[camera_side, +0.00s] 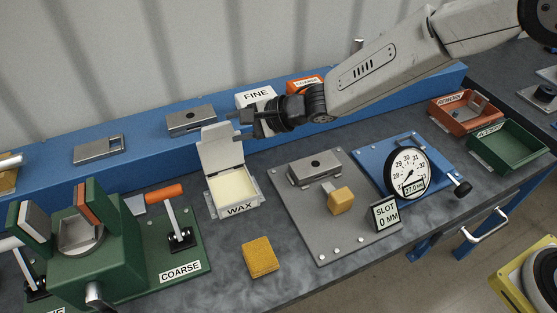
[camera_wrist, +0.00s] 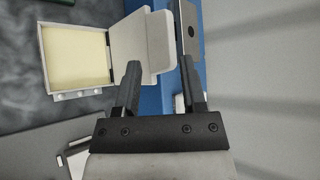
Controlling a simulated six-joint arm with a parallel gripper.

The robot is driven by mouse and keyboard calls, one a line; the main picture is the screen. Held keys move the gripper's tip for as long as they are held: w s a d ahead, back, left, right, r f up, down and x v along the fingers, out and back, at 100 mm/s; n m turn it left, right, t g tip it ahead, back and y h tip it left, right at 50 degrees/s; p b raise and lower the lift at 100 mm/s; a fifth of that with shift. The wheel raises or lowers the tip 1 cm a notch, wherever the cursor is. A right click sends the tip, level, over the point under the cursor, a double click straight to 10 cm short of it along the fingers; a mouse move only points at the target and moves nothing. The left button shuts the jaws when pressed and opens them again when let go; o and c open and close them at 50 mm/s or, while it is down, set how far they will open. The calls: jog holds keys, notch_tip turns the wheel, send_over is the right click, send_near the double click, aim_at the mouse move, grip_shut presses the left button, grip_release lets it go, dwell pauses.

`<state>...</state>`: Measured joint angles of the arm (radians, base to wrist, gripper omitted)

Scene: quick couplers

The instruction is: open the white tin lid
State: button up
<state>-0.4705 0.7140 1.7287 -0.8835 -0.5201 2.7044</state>
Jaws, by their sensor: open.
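The white tin (camera_side: 234,195), labelled WAX, stands on the dark bench with pale yellow wax inside. Its white lid (camera_side: 222,150) is raised, standing up and tilted back from the rear hinge. In the wrist view the tin (camera_wrist: 75,57) is at the upper left and its open lid (camera_wrist: 143,42) is to the right of it. My gripper (camera_side: 243,127) is just right of the lid's upper edge in the side view. In the wrist view my gripper (camera_wrist: 162,80) is open with nothing between its fingers, the left finger close to the lid's edge; I cannot tell whether they touch.
Behind the tin is a blue ledge (camera_side: 140,172) with metal plates and boxes labelled FINE (camera_side: 257,96) and COARSE. A grey fixture plate (camera_side: 310,235) is to the right, a green COARSE vise (camera_side: 90,240) to the left. A yellow block (camera_side: 260,257) lies in front on clear bench.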

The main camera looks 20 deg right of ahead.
jog(key=shift+v, duration=1.5)
jog(key=shift+d, duration=0.15)
jog(key=s+d+n+h, duration=0.2)
jog(key=d+n+h, duration=0.15)
jog(key=d, duration=0.65)
jog(key=s+d+n+h, duration=0.2)
jog(key=d+h, duration=0.2)
jog(key=d, duration=0.6)
jog(key=s+d+n, duration=0.1)
jog(key=s+d, duration=0.1)
jog(key=s, duration=0.1)
jog(key=s+d+f+n+g+h, duration=0.1)
jog(key=s+d, duration=0.1)
jog(key=d, duration=0.1)
jog(key=s+d+f+n+g+h, duration=0.1)
jog(key=s+d+n, duration=0.1)
jog(key=s+d, duration=0.1)
jog(key=shift+s+f, duration=0.15)
jog(key=shift+s, duration=0.15)
jog(key=s+d+f+n+g, duration=0.1)
jog(key=s+d+n+g, duration=0.1)
jog(key=s, duration=0.7)
jog(key=shift+s+d+n+g, duration=0.15)
jog(key=shift+d+n+g, duration=0.25)
jog(key=shift+d+n, duration=0.5)
